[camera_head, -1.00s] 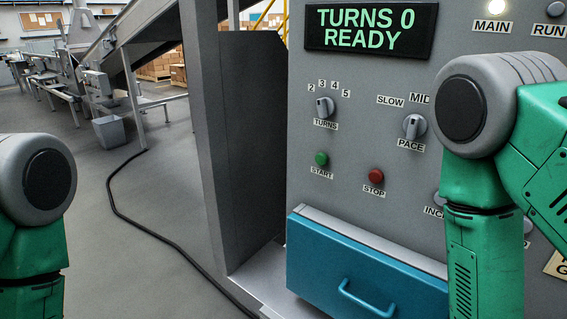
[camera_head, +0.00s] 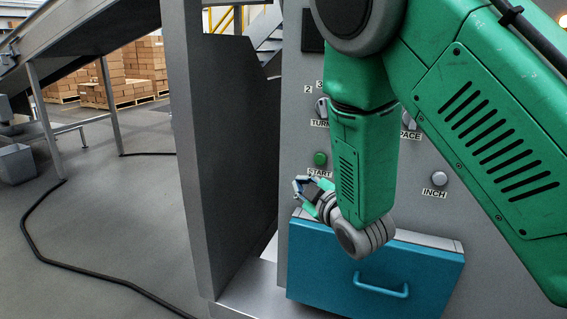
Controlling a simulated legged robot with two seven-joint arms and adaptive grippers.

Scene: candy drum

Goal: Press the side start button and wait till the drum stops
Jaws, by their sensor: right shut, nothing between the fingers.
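The green START button (camera_head: 320,159) is on the grey control panel (camera_head: 297,120), above its label. My right gripper (camera_head: 300,187) is shut and empty, just below and left of the START label, in front of the panel. Its fingers point left and it appears apart from the button. My right arm hides the STOP button and most of the TURNS and PACE knobs. Only a dark corner of the display (camera_head: 312,30) shows, so its text cannot be read. The drum is not in view. My left gripper is not in view.
A blue drawer (camera_head: 376,279) with a handle juts out below the panel. A tall grey post (camera_head: 196,150) and dark side plate stand left of the panel. The INCH button (camera_head: 438,179) is at right. A black cable (camera_head: 75,264) lies on open floor at left.

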